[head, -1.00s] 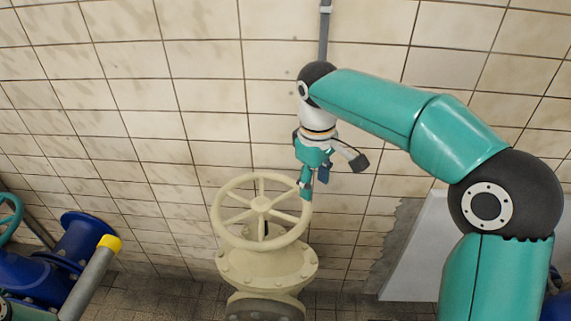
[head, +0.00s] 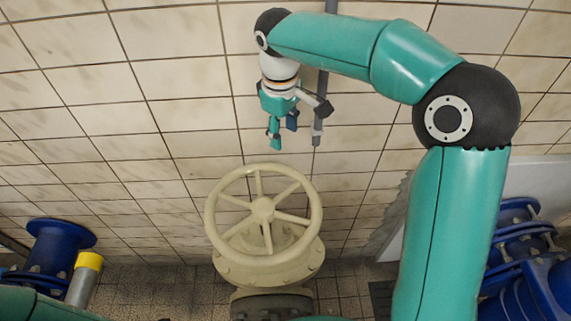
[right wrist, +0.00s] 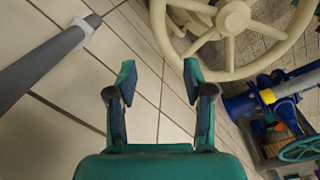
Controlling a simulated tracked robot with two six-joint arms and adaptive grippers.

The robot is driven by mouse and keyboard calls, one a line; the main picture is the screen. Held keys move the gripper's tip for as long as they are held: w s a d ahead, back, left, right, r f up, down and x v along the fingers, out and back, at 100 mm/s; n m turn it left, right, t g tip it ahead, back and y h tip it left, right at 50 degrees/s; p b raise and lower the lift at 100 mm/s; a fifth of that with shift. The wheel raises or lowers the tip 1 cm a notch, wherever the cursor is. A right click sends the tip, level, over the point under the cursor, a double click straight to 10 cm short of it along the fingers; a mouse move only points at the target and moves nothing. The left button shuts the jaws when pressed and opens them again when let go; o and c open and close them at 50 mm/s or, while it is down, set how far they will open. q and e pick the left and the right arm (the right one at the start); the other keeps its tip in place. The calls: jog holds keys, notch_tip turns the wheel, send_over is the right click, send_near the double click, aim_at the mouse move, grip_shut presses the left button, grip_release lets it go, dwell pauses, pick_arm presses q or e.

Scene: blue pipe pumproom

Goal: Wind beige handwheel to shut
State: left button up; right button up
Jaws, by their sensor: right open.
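The beige handwheel (head: 263,210) has a round rim and several spokes, and sits on top of a beige valve body (head: 268,262) in the lower middle of the head view. In the right wrist view the handwheel (right wrist: 233,18) shows at the top, partly cut off by the frame edge. My right gripper (head: 296,140) is open and empty. It hangs above and behind the wheel rim, near the tiled wall, and is apart from the wheel. In the right wrist view its two fingers (right wrist: 158,78) are spread with bare tiles between them. My left gripper does not show.
A grey vertical pipe (head: 331,50) runs down the tiled wall close to my right gripper. Blue pipework stands at the left (head: 57,248) and at the right (head: 520,245). A grey post with a yellow cap (head: 89,261) is at the lower left.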

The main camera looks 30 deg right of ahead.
aim_at(286, 169)
jog(key=f, duration=0.9)
jog(key=d+f+p, duration=0.1)
jog(key=f, duration=0.3)
jog(key=shift+w+f, duration=0.15)
jog(key=shift+f, duration=0.25)
jog(key=shift+a, duration=0.1)
grip_shut()
jog(key=shift+d, duration=0.3)
jog(key=shift+a, duration=0.25)
